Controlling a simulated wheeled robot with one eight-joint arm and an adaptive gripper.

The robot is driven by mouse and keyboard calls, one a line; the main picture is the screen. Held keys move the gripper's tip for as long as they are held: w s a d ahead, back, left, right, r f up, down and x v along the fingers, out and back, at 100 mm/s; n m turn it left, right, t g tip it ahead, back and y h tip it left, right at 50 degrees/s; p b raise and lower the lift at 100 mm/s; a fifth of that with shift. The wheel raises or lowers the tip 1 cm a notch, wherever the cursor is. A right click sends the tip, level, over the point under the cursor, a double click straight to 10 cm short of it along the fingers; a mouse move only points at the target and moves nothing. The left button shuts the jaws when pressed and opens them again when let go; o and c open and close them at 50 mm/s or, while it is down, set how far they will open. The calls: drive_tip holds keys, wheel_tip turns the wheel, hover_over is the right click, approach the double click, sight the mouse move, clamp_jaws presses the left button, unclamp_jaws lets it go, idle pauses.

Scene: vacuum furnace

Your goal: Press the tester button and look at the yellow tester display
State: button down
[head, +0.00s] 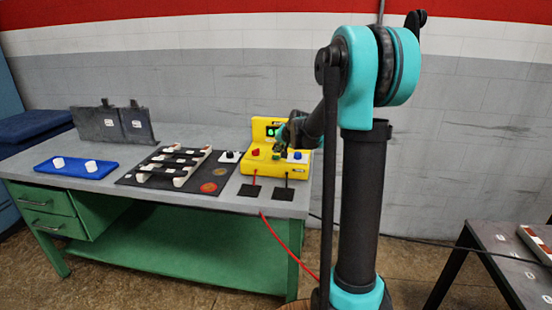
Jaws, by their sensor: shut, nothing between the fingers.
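The yellow tester (263,165) stands at the right end of the workbench. Its small dark display (271,130) sits on the upright back panel and shows a lit green area; no reading can be made out at this size. A red knob or button (255,152) is on the left of the tester's top, and a blue part (297,155) on a white base is on the right. My gripper (278,152) is shut and empty, low over the middle of the tester's top. It hides what lies beneath it, and I cannot tell whether it touches.
A blue tray (75,170) with two white cylinders is farther left. A dark table (500,250) stands at the right.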

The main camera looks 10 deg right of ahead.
sight(277, 158)
drive_tip(key=shift+r, duration=2.5)
drive_tip(key=s+f+n, duration=0.1)
drive_tip(key=s+f, duration=0.1)
drive_tip(key=s, duration=0.4)
drive_tip(key=s+f+n+g, duration=0.1)
drive_tip(key=s+f, duration=0.2)
drive_tip(key=s, duration=0.4)
drive_tip(key=s+d+f+g+h, duration=0.1)
drive_tip(key=s+f, duration=0.2)
drive_tip(key=s, duration=0.3)
drive_tip(key=shift+s+f+n, duration=0.25)
drive_tip(key=shift+n, duration=0.15)
drive_tip(key=s+d+f+n+g+h, duration=0.1)
drive_tip(key=s+f, duration=0.4)
drive_tip(key=s, duration=0.5)
drive_tip(key=s+d+f+n+g, duration=0.1)
drive_tip(key=s+f, duration=0.5)
drive_tip(key=s, duration=0.5)
drive_tip(key=shift+s+d+n+g+h, duration=0.2)
drive_tip(key=shift+d+n+g+h, duration=0.1)
drive_tip(key=shift+d+h, duration=0.1)
drive_tip(key=shift+r, duration=0.1)
